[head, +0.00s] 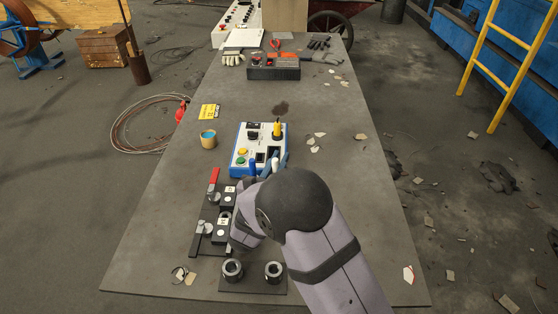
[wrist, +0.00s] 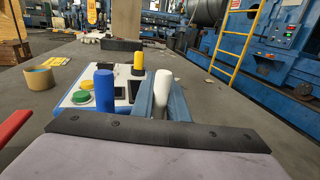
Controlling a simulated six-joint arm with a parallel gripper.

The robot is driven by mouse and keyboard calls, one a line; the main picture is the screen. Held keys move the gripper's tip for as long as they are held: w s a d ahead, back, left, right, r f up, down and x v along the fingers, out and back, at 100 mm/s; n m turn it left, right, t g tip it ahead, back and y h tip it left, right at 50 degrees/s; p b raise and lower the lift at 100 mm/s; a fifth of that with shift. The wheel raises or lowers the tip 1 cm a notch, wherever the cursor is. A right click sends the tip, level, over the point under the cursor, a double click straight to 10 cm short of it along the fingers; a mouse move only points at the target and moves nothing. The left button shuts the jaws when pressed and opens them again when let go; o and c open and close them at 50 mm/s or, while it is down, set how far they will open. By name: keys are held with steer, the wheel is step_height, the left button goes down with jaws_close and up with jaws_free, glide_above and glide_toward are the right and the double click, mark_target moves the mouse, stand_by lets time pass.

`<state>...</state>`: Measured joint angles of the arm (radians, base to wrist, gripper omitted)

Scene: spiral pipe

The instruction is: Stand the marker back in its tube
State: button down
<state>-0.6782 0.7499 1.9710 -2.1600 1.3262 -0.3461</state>
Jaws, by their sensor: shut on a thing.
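My gripper (wrist: 162,105) shows its blue-grey fingers closed around a white, round-topped stick (wrist: 164,88), which looks like the marker. In the wrist view the stick is nearly upright. In the head view its white top (head: 275,165) shows just beyond my wrist, at the near edge of the control box; its lower end is hidden. A blue upright cylinder (wrist: 104,90) stands to its left, apart from the fingers; it also shows in the head view (head: 252,167). I cannot tell whether the blue cylinder is the tube.
The blue-and-white control box (head: 240,160) carries a yellow upright piece (head: 277,127) and buttons. A clamp fixture with a red handle (head: 214,176) and two dark rings (head: 232,268) lie nearer. A tan cup (head: 208,139) stands left. The table's right side is mostly clear.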

steer(key=shift+f, duration=0.2)
steer(key=c, duration=1.7)
jaws_free()
steer(key=shift+c, duration=0.2)
steer(key=shift+r, duration=0.25)
steer(key=b+v, duration=0.2)
steer(key=v, duration=1)
